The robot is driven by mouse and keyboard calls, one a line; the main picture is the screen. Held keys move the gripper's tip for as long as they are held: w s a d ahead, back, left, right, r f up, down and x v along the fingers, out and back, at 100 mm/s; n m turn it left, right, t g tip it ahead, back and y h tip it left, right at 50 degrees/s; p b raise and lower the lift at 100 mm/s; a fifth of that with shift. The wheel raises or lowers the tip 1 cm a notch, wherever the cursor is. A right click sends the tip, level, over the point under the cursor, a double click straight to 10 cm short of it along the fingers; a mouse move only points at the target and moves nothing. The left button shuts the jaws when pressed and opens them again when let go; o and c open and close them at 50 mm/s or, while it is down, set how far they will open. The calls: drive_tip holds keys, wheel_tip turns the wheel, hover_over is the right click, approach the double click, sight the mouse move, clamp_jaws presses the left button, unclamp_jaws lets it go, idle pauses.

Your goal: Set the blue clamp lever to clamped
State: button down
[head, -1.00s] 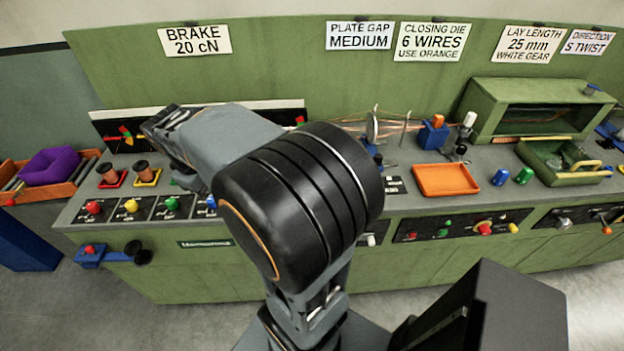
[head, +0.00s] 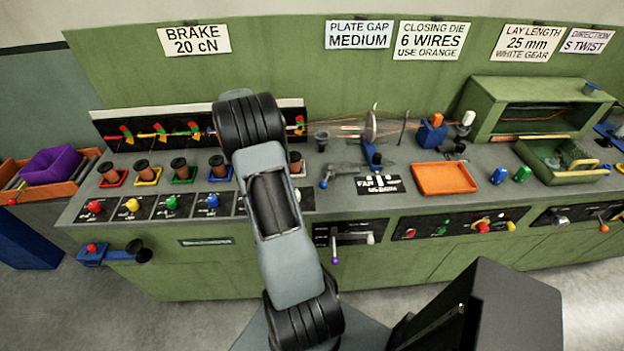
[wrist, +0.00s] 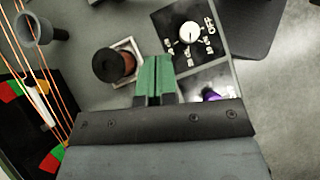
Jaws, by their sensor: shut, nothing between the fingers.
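I cannot tell for sure which part is the blue clamp lever. A grey lever with a blue knob (head: 323,184) lies on the deck left of a black-and-white label. A blue upright block (head: 373,157) stands just behind that label, and a blue holder with an orange top (head: 432,134) stands further right. None of these shows clearly in the wrist view. My gripper (wrist: 155,62) has green fingers, pressed together and empty, beside a dark spool on a white base (wrist: 115,66). In the head view my arm hides the gripper.
A white dial marked OFF (wrist: 190,33) and a purple knob (wrist: 212,95) are close to the fingers. A grey cup (head: 321,139) and stretched copper wires lie near the deck's back. An orange tray (head: 444,179) sits to the right. Several spools stand left of my arm.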

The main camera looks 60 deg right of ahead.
sight(326, 179)
drive_tip(key=p+x, duration=0.2)
drive_tip(key=x, duration=0.7)
drive_tip(key=shift+s+f, duration=0.15)
drive_tip(key=s, duration=0.2)
drive_tip(key=d+p, duration=0.1)
drive_tip(key=shift+s+f, duration=0.4)
drive_tip(key=shift+s+d+f, duration=0.25)
drive_tip(key=shift+s+d, duration=0.05)
drive_tip(key=shift+s, duration=0.25)
drive_tip(key=shift+s, duration=0.1)
